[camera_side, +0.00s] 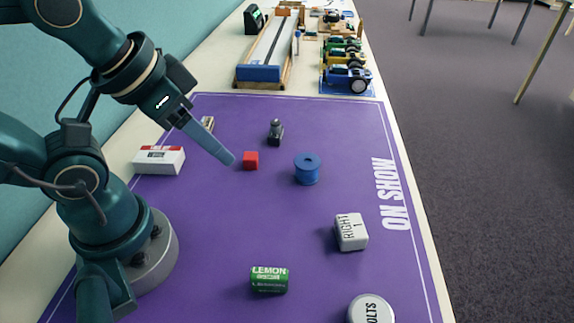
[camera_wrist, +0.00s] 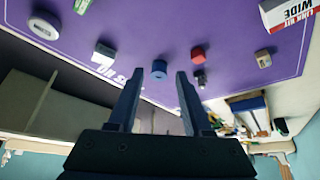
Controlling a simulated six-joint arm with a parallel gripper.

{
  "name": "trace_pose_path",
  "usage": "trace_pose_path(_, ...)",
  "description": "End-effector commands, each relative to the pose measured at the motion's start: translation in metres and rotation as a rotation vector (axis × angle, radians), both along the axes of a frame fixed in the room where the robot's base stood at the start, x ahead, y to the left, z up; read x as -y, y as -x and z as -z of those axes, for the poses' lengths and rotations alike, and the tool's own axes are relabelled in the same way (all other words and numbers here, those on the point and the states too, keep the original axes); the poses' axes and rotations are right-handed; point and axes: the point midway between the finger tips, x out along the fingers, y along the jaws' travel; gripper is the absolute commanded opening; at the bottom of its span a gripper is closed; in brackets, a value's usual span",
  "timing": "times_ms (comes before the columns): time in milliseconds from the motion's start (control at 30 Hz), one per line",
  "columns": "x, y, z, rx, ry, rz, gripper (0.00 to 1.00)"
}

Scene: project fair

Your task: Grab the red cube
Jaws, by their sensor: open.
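The red cube also shows in the wrist view (camera_wrist: 197,55), beyond the fingertips and a little right of the middle. My gripper (camera_side: 230,160) reaches down from the left, its fingertip just left of the cube in the side view. In the wrist view my gripper (camera_wrist: 158,75) has its two fingers apart with nothing between them except background. I cannot tell the exact height of the fingertips above the mat.
A dark small figure (camera_side: 276,132) stands behind the cube. A white and red box (camera_side: 159,160) is at left. A "RIGHT 1" block (camera_side: 351,232), a green "LEMON" can (camera_side: 269,280) and a round "VOLTS" tin (camera_side: 370,309) lie nearer. Toy cars (camera_side: 346,75) stand beyond the mat.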

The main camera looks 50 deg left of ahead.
Motion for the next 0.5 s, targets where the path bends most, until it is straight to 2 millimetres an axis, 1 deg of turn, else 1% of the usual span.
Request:
trace_pose_path(33,0.0000,0.0000,0.0000,0.000,0.000,0.000,0.50)
trace_pose_path(67,0.0000,0.0000,0.0000,0.000,0.000,0.000,0.54)
trace_pose_path(100,0.0000,0.0000,0.0000,0.000,0.000,0.000,0.69)
trace_pose_path(133,0.0000,0.0000,0.0000,0.000,0.000,0.000,0.72)
trace_pose_path(400,0.0000,0.0002,0.0001,-0.001,0.000,0.000,0.72)
trace_pose_path(500,-0.0051,0.0022,0.0019,-0.010,-0.029,0.004,0.72)
